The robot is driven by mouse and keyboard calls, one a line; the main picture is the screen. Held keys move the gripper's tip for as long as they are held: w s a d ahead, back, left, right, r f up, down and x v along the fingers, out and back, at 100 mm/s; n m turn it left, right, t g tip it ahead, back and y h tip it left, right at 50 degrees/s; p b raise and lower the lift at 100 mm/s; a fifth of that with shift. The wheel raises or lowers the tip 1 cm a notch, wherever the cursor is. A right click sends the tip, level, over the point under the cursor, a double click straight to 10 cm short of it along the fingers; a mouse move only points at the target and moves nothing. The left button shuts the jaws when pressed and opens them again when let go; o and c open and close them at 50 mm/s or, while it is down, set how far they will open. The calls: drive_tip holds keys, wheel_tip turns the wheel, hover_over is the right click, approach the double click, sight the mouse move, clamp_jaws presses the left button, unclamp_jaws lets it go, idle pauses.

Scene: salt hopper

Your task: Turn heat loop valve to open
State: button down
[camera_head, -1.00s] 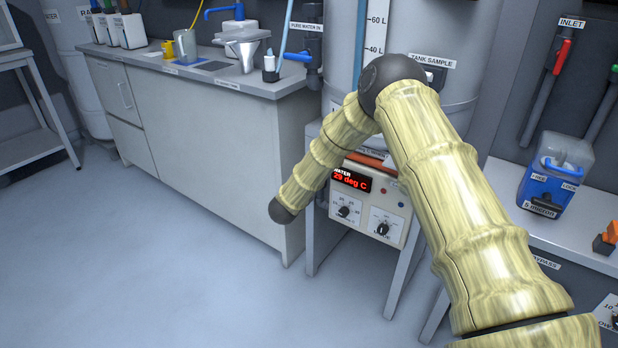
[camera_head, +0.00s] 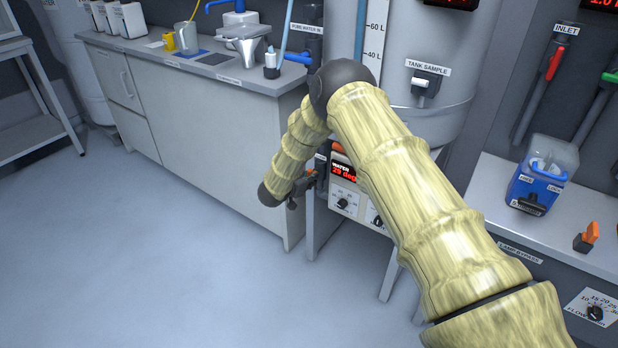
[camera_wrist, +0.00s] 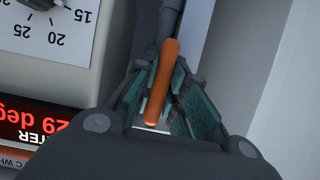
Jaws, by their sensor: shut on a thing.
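An orange valve handle (camera_wrist: 162,82) lies between the green-padded fingers of my gripper (camera_wrist: 163,88) in the wrist view. My gripper is shut on it. I take it as the heat loop valve handle; no label naming it can be read. In the head view my gripper (camera_head: 300,186) is small and partly hidden by my arm, just left of the white heater box (camera_head: 344,190). Orange also shows beside it there, but the grip itself is hard to make out.
The heater box has a red water display (camera_head: 343,171) and dials, close beside my gripper in the wrist view. A counter (camera_head: 200,125) stands to the left, with open floor in front. The tank (camera_head: 440,40) is behind my arm.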

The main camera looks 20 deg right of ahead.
drive_tip(key=shift+s+f, duration=0.15)
drive_tip(key=shift+f, duration=0.05)
drive_tip(key=c, duration=1.4)
unclamp_jaws()
drive_tip(key=shift+d, duration=0.1)
drive_tip(key=shift+c, duration=0.2)
drive_tip(key=shift+r, duration=0.1)
drive_tip(key=shift+a+r, duration=0.1)
drive_tip(key=shift+a, duration=0.1)
drive_tip(key=v, duration=1.1)
drive_tip(key=shift+a, duration=0.25)
drive_tip(key=shift+s+r, duration=0.1)
drive_tip(key=shift+s, duration=0.05)
